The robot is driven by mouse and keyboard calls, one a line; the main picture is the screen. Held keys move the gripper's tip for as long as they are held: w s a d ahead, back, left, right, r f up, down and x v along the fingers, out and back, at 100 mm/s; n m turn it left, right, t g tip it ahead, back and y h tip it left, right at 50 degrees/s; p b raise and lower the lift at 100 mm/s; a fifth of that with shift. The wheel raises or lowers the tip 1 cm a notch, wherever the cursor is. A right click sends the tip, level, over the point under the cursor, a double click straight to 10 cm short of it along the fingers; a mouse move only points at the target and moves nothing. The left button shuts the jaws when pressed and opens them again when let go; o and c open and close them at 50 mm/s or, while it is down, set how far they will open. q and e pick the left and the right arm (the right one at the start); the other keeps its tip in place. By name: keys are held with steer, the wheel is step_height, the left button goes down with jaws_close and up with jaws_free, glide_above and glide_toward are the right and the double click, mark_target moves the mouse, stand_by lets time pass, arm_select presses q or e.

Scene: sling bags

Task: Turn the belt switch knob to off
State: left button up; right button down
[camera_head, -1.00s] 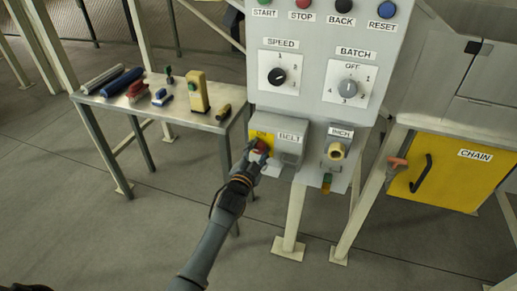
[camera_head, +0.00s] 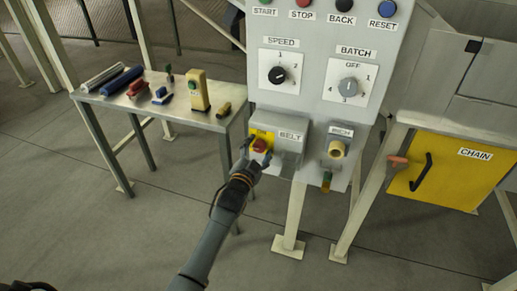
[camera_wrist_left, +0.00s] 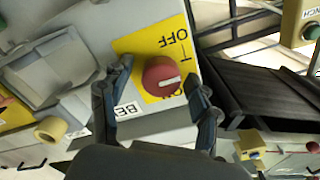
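The belt switch knob (camera_head: 260,145) is red and sits on a yellow plate (camera_head: 262,134) on the grey BELT box (camera_head: 291,150). In the left wrist view the knob (camera_wrist_left: 161,76) is round with a white mark on its lower right part. OFF is printed above it and ON, partly covered, below it. My left gripper (camera_head: 254,154) is open in front of the knob. In the wrist view its fingers stand on either side of the knob, with gaps between. My right gripper is not in view.
SPEED (camera_head: 278,75) and BATCH (camera_head: 349,87) dials are above. A table (camera_head: 203,119) with tools is at left. A yellow CHAIN door (camera_head: 452,173) is at right.

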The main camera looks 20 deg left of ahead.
arm_select(q)
steer(key=s, duration=1.2)
steer(key=shift+a, duration=0.2)
steer(key=s+f+n+g, duration=0.1)
steer(key=s+f+g, duration=0.3)
steer(key=f, duration=0.7)
steer(key=s+f+n+g, duration=0.15)
steer(key=s+f, duration=0.45)
steer(key=f, duration=0.6)
steer(key=s+f+g, duration=0.3)
steer(key=s+f, duration=0.2)
steer(key=f, duration=0.6)
steer(key=s+a+f+n+g, duration=0.1)
steer(key=s+f, duration=0.4)
steer(key=s, duration=0.6)
steer(key=s+a+f+n+g, duration=0.1)
steer(key=s+f+g, duration=0.3)
steer(key=s, duration=0.7)
steer(key=s+a+f+n+g, duration=0.1)
steer(key=s+f+g, duration=0.2)
steer(key=s+f, duration=0.5)
steer(key=s, duration=0.4)
steer(key=shift+a+f+y, duration=0.15)
steer(key=shift+f+y, duration=0.1)
steer(key=shift+y, duration=0.05)
